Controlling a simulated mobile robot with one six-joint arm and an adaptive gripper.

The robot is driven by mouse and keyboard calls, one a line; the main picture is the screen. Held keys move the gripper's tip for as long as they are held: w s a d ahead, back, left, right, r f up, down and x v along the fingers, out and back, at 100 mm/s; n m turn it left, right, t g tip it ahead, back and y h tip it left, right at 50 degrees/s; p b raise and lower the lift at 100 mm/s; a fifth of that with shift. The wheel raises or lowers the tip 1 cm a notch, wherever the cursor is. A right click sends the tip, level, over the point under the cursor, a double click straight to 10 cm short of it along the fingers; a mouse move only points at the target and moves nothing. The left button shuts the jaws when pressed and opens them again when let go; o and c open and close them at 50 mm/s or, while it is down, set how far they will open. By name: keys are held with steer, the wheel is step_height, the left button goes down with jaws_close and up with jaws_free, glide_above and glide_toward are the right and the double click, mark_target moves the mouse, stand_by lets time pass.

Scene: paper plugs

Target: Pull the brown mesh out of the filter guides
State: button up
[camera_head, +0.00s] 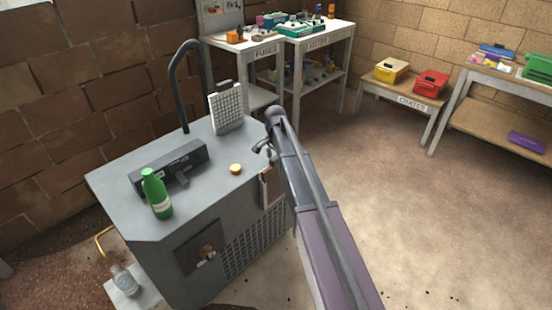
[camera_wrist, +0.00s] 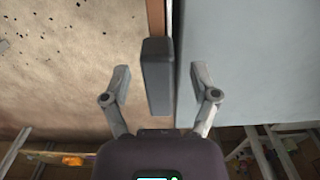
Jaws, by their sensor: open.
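The brown mesh (camera_head: 271,187) shows as a narrow brown panel at the right side of the grey machine (camera_head: 190,165), partly hidden by my arm. In the wrist view a brown strip (camera_wrist: 156,18) runs along the machine's edge, with a dark grey block-like handle (camera_wrist: 156,75) at its near end. My gripper (camera_wrist: 161,72) is open, with one finger on each side of the handle and a visible gap on both sides. I cannot tell how deep the fingers reach. In the head view my gripper (camera_head: 264,148) is over the machine's right edge. The filter guides are not clearly visible.
A black hose (camera_head: 183,85) arches behind. Shelves and a crates bench (camera_head: 402,94) stand at the back; floor at right is free.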

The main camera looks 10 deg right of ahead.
stand_by(0.3)
jaws_close()
stand_by(0.3)
